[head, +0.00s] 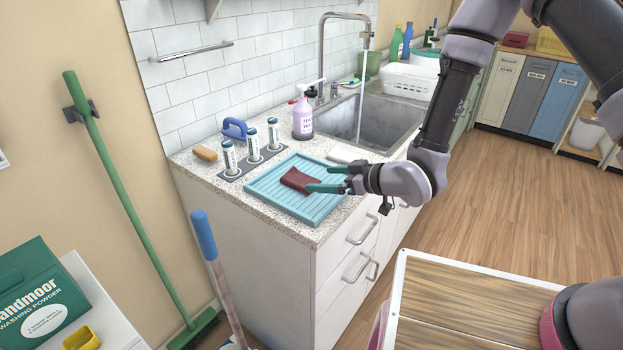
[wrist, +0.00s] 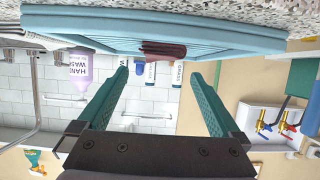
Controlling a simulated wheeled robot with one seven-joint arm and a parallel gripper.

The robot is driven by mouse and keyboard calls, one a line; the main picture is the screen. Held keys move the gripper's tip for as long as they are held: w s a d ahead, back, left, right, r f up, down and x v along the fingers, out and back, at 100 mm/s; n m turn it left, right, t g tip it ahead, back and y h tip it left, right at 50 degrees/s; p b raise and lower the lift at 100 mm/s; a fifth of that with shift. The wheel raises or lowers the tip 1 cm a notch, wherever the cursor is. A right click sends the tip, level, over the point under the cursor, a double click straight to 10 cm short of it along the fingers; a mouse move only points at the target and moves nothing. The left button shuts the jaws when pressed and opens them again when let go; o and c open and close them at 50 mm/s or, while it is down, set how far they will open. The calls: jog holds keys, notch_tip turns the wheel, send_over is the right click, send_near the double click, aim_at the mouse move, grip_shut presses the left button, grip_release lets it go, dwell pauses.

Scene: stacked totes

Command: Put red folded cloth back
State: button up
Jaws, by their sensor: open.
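The red folded cloth (head: 299,180) lies on the light-blue ribbed tray (head: 268,188) on the counter beside the sink. My gripper (head: 330,179) is open, at the right side of the cloth, with its teal fingers pointing left toward it. In the wrist view, which is upside down, the cloth (wrist: 163,50) shows on the tray (wrist: 90,24), ahead of the open gripper (wrist: 162,82). Nothing is between the fingers. In the head view the fingertips overlap the cloth's right edge; whether they touch it I cannot tell.
Several labelled white bottles (head: 253,145) stand in a grey holder behind the tray. A purple hand-wash bottle (head: 302,118) stands by the sink (head: 372,122). A blue-handled brush (head: 234,128) and a brown sponge (head: 205,153) lie at the back left.

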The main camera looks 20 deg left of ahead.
jog(key=v, duration=0.5)
jog(key=w+d+r+m+t+h, duration=0.3)
jog(key=w+d+r+m+h, duration=0.15)
jog(key=w+d+r, duration=0.6)
jog(key=w+d+r+m+t+h, duration=0.1)
jog(key=w+d+r+m+h, duration=0.1)
jog(key=d+r, duration=0.3)
jog(key=w+d+r+m+t+h, duration=0.1)
jog(key=w+d+r+m+h, duration=0.15)
jog(key=d, duration=0.45)
jog(key=s+d+r+m+h, duration=0.3)
jog(key=s+d+r+m, duration=0.3)
jog(key=d+r, duration=0.6)
jog(key=s+d+r+m, duration=0.2)
jog(key=s, duration=0.4)
jog(key=s+d+r+m+g+y, duration=0.1)
jog(key=s+d+r+m, duration=0.1)
jog(key=s, duration=0.5)
jog(key=shift+s+d+r+g, duration=0.15)
jog(key=shift+d+r+g, duration=0.15)
